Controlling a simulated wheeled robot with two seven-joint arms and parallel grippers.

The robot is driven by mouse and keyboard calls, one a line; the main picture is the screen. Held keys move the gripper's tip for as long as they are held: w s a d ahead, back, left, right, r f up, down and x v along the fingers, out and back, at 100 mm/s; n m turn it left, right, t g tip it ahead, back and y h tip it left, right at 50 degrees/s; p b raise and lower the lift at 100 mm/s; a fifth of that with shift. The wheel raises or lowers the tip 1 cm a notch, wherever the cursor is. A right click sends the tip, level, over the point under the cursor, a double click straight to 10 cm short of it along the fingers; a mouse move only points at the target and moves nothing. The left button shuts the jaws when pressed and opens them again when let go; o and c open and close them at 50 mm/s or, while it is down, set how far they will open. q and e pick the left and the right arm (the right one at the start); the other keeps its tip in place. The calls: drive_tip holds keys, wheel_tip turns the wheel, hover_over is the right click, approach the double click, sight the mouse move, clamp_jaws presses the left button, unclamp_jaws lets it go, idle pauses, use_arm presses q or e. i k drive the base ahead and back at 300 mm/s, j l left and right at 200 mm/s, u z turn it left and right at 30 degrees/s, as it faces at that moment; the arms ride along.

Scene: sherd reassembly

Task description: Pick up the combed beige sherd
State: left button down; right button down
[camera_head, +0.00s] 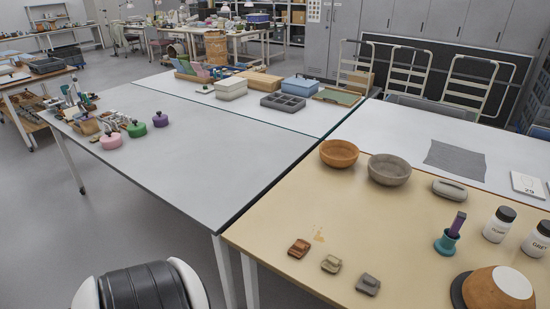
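The beige sherd (331,263) lies on the tan tabletop (262,235) near its front edge, in the middle of a slanting row of three sherds. Its surface lines are too small to make out clearly. A reddish-brown sherd (299,248) lies to its left and a grey sherd (368,284) to its right; the three are apart from one another. Neither of my grippers shows in the head view.
Behind the sherds stand an orange-brown bowl (339,153) and a grey bowl (389,169). At the right are a teal holder (446,243), white jars (498,224) and an upturned orange bowl (487,291). The tabletop around the sherds is clear.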

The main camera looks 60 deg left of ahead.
sight(332, 264)
drive_tip(key=u, duration=1.2)
